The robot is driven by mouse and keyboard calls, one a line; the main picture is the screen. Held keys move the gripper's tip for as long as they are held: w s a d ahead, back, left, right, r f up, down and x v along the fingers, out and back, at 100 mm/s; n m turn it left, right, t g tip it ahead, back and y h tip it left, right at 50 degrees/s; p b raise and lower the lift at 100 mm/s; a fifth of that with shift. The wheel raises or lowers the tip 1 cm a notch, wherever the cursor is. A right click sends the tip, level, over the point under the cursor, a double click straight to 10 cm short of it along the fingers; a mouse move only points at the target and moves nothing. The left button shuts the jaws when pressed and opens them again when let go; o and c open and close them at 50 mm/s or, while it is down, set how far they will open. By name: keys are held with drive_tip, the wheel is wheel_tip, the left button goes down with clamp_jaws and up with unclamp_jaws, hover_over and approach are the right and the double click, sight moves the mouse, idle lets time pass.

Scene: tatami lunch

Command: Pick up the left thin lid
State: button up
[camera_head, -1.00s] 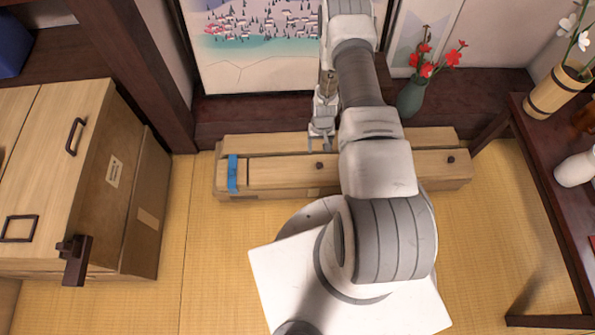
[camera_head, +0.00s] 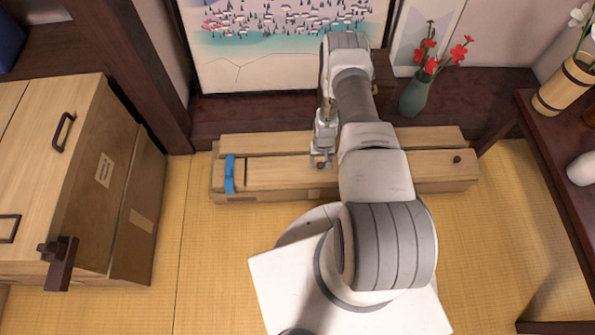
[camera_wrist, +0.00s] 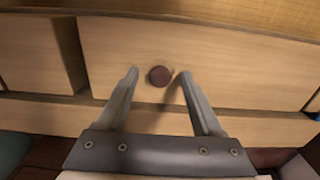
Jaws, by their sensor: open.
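The left thin lid (camera_head: 280,173) is a pale wooden panel on top of the long low wooden box. Its dark round knob shows in the wrist view (camera_wrist: 159,76), where the lid (camera_wrist: 230,65) fills most of the picture. My gripper (camera_head: 321,161) is open over the lid at the knob. In the wrist view my gripper's fingers (camera_wrist: 158,75) stand on either side of the knob with a gap to each; I cannot tell how far above the lid they are. My arm hides the lid's right part in the head view.
A right lid with its own knob (camera_head: 457,159) lies beyond my arm. A blue strap (camera_head: 230,174) crosses the box's left end. A green vase with red flowers (camera_head: 414,97) stands behind. A wooden cabinet (camera_head: 50,170) is at left, a dark table (camera_head: 545,140) at right.

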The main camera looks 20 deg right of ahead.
drive_tip(key=shift+r, duration=0.1)
clamp_jaws()
idle(1.2)
